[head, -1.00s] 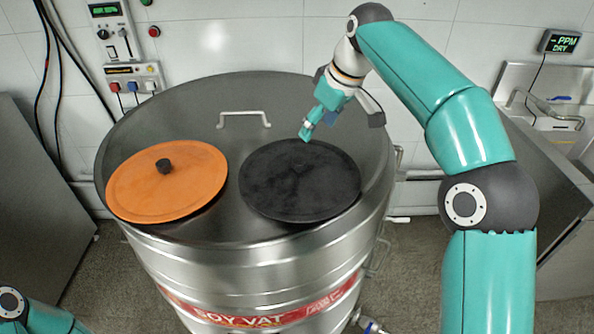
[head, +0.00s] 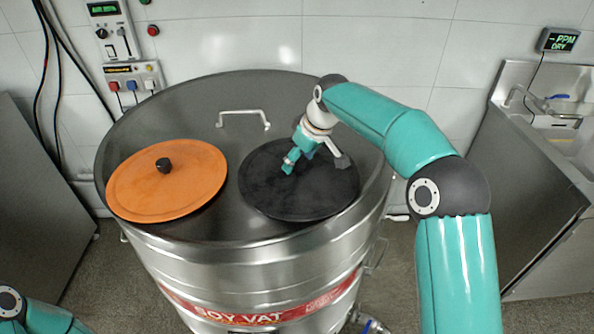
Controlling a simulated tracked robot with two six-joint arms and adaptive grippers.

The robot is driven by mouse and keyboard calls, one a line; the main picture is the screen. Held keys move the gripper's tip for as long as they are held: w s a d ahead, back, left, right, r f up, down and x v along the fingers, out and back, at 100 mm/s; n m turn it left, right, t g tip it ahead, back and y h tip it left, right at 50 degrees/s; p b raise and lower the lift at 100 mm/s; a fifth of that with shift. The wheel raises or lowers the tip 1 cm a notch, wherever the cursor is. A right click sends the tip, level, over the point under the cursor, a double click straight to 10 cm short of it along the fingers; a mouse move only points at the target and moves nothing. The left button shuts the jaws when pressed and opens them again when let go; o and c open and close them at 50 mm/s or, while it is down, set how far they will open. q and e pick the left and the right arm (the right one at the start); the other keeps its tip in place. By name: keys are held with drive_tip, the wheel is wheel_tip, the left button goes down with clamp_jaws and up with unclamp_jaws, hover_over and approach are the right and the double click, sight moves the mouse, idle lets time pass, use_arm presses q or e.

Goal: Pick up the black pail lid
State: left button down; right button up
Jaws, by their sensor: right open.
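The black pail lid (head: 300,196) is a round, dark disc lying flat on the right part of the steel vat's top. In the earlier picture a small dark knob shows faintly near its middle; now my gripper is in front of that spot. My right gripper (head: 314,166) is open and empty over the back half of the lid, fingers pointing down. One teal fingertip is near the lid's middle and a grey one is further right. I cannot tell whether either touches the lid. My left gripper is out of view; only part of that arm shows at bottom left.
An orange lid (head: 190,187) with a black knob lies left of the black one on the vat (head: 250,250). A metal handle (head: 243,118) stands up behind the lids. A wall control panel (head: 132,84) is at back left, a steel sink unit (head: 540,160) at right.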

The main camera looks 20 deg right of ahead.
drive_tip(key=shift+w+a+f, duration=0.1)
drive_tip(key=shift+w+f, duration=0.05)
drive_tip(key=shift+f, duration=0.3)
drive_tip(key=shift+c, duration=0.2)
clamp_jaws()
drive_tip(key=shift+r, duration=0.1)
